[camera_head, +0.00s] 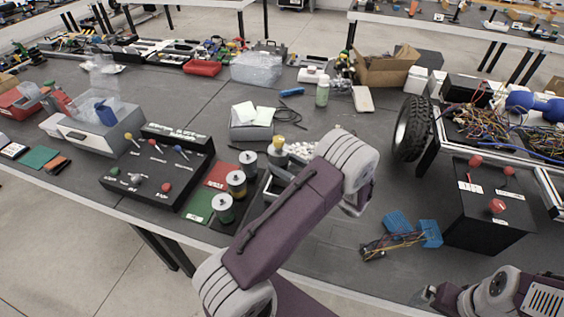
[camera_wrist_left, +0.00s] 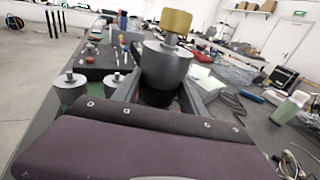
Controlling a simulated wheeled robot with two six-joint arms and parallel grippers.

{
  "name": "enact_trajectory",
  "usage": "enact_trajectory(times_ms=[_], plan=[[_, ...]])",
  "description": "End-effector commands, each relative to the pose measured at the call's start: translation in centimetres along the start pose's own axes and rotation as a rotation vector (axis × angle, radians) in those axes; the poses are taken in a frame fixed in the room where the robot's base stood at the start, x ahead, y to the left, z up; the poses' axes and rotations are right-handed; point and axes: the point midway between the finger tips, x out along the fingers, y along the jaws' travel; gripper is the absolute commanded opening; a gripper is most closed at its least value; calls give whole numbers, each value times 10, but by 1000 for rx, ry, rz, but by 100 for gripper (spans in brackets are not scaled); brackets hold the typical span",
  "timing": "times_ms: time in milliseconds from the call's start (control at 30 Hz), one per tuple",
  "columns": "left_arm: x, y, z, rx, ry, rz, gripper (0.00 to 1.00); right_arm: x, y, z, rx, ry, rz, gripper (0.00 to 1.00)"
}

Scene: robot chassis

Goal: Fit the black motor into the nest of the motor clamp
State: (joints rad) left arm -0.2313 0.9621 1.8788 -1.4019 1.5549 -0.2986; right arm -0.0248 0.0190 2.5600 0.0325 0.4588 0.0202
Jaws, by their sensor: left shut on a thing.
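In the wrist view, a dark motor (camera_wrist_left: 165,65) with a grey upper body and a brass-coloured top stands upright between the fingers of my left gripper (camera_wrist_left: 165,95), which is shut on it. In the head view, the motor's yellow top (camera_head: 279,143) shows just beyond my purple left arm; the arm partly hides the gripper (camera_head: 282,175). I cannot make out the motor clamp or its nest for certain. My right arm enters at the bottom right; its gripper (camera_head: 430,293) is mostly cut off, and its jaws are unclear.
Several similar motors (camera_head: 236,184) stand on and beside red and green pads, left of my arm. A black panel with coloured knobs (camera_head: 157,176) lies further left. A wheel (camera_head: 411,128), a black box with red knobs (camera_head: 488,205) and blue wired parts (camera_head: 398,222) are at right.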

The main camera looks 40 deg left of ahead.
Motion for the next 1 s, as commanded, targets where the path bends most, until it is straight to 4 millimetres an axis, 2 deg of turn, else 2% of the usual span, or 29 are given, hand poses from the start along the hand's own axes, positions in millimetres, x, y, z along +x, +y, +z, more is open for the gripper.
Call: enact_trajectory(times_ms=[233, 800, 1000], plan=[[-1, 0, 1, -3, -3, 6, 0, -3, 0, 0, 0, 0, 0, 100], [3, 0, -51, -3, -3, 6, 0, 36, 1, 4, 0, 0, 0, 100], [3, 0, -57, -4, -2, 6, 0, 39, 1, 4, 0, 0, 0, 100]])
